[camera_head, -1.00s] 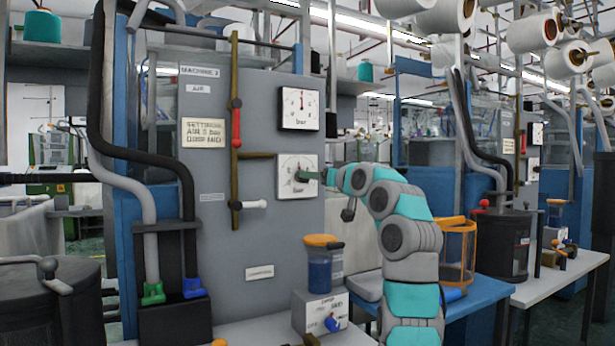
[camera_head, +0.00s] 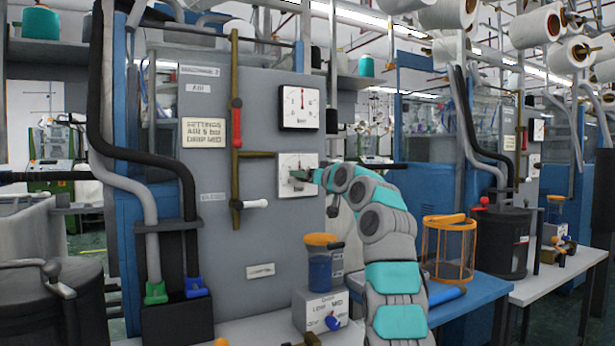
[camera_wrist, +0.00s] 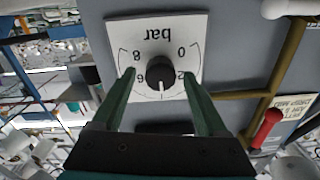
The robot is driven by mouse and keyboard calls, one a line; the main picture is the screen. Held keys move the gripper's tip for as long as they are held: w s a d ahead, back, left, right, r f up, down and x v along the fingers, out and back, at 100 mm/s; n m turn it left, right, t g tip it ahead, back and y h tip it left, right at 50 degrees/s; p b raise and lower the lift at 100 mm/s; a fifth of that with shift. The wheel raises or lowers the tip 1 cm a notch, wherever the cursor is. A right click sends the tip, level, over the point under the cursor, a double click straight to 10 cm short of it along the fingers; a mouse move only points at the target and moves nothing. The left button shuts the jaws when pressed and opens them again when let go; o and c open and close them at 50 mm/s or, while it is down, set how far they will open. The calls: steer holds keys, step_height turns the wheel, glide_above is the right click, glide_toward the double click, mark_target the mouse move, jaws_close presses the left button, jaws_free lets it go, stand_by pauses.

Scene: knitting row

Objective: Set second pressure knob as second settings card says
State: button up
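The pressure knob (camera_wrist: 161,72) is a black round knob on a white dial plate (camera_wrist: 154,28) marked "bar", upside down in the wrist view, with 0, 2, 6 and 8 readable. The knob's white mark points down in that view, between 2 and 6. In the head view the plate (camera_head: 285,163) is partly covered by my gripper (camera_head: 297,175). My gripper (camera_wrist: 160,74) is open, its green fingers on either side of the knob with gaps showing. The settings card (camera_head: 203,132) appears to read "AIR 5 bar, DRIP MID". The gauge (camera_head: 299,108) above has a red needle pointing up.
A brass pipe with a red lever (camera_head: 236,125) and a white-handled valve (camera_head: 252,204) is left of the dial. An orange-lidded jar (camera_head: 320,268) on a box stands below. An orange wire basket (camera_head: 449,250) is on the blue table at right.

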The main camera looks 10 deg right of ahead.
jaws_close()
stand_by(0.4)
steer(key=shift+f+m+b, duration=0.1)
steer(key=shift+m+b, duration=0.6)
steer(key=shift+m, duration=1.2)
steer(key=shift+d, duration=0.1)
steer(key=shift+m, duration=1.2)
